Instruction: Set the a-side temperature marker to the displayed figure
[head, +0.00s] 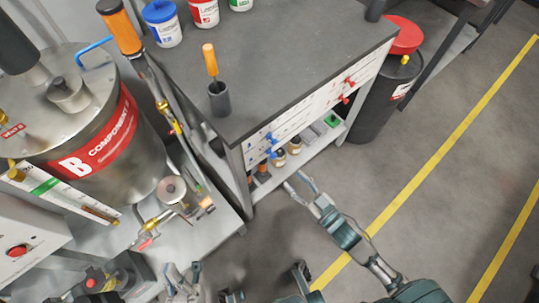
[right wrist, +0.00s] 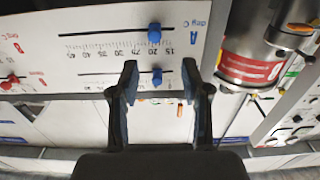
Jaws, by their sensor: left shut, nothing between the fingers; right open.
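The white panel (head: 308,114) on the bench side carries two blue markers on the A side, (head: 270,137) and (head: 272,154). The right wrist view shows the panel upside down, with one blue marker (right wrist: 154,33) on the upper slot and another blue marker (right wrist: 157,76) on the lower slot, near the low-number end. My right gripper (right wrist: 160,68) is open, and the lower blue marker appears between its fingertips; contact cannot be told. In the head view the right gripper (head: 295,179) is below the panel. My left gripper (head: 183,278) is shut and empty at the bottom. I cannot read a displayed figure.
Red markers (head: 349,82) sit farther along the panel. A shelf (head: 318,146) with small items lies under it. A component B tank (head: 135,150) with valves and hoses stands left. A dark drum with a red lid (head: 403,34) stands right. The floor there is clear.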

